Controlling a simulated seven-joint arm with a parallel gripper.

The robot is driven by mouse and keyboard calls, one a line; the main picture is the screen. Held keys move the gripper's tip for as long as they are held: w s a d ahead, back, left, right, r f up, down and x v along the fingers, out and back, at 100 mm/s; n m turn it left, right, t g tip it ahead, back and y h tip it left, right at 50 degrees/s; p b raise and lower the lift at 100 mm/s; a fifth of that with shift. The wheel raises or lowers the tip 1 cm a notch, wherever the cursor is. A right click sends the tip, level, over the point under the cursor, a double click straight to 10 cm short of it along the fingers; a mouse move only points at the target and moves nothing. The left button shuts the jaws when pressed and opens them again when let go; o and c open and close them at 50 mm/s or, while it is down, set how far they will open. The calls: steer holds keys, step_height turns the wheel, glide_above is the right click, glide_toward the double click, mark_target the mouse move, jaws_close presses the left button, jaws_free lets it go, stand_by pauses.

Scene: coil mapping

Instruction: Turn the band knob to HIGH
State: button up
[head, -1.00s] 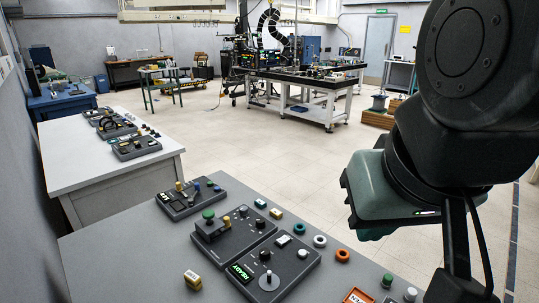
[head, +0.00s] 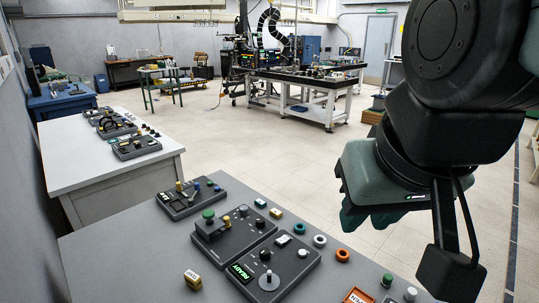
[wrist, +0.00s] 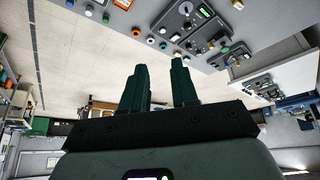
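Several dark grey control panels stand on the near grey bench. The nearest panel (head: 290,275) has a lit green READY display (head: 241,273), a small black knob (head: 264,256) and a metal knob or lever on a pale disc (head: 268,281). The panel behind it (head: 222,249) carries a green-topped knob (head: 208,215) and black knobs (head: 243,211). Labels are too small to read, so I cannot tell which is the band knob. My gripper (head: 355,219) hangs right of the panels, clear of them. In the wrist view its dark green fingers (wrist: 159,68) are apart and empty.
Loose rings (head: 343,255), small coloured blocks (head: 276,213) and a yellow-and-white block (head: 192,280) lie on the bench (head: 130,260). An orange tray (head: 357,297) and small cylinders (head: 387,281) are at its right edge. Open floor lies beyond.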

steer(key=o, duration=0.5)
steer(key=w+a, duration=0.1)
steer(key=w, duration=0.3)
steer(key=w+a+f+n+g, duration=0.1)
steer(key=w, duration=0.3)
steer(key=w+a+n, duration=0.1)
steer(key=w, duration=0.3)
steer(key=shift+w+f+g, duration=0.25)
steer(key=shift+g, duration=0.15)
steer(key=n+g, duration=0.4)
steer(key=n, duration=0.2)
glide_above(265, 251)
step_height(265, 251, down, 28)
steer(key=f, duration=0.1)
step_height(265, 251, down, 10)
steer(key=shift+w, duration=0.1)
steer(key=shift+c, duration=0.2)
steer(key=c, duration=1)
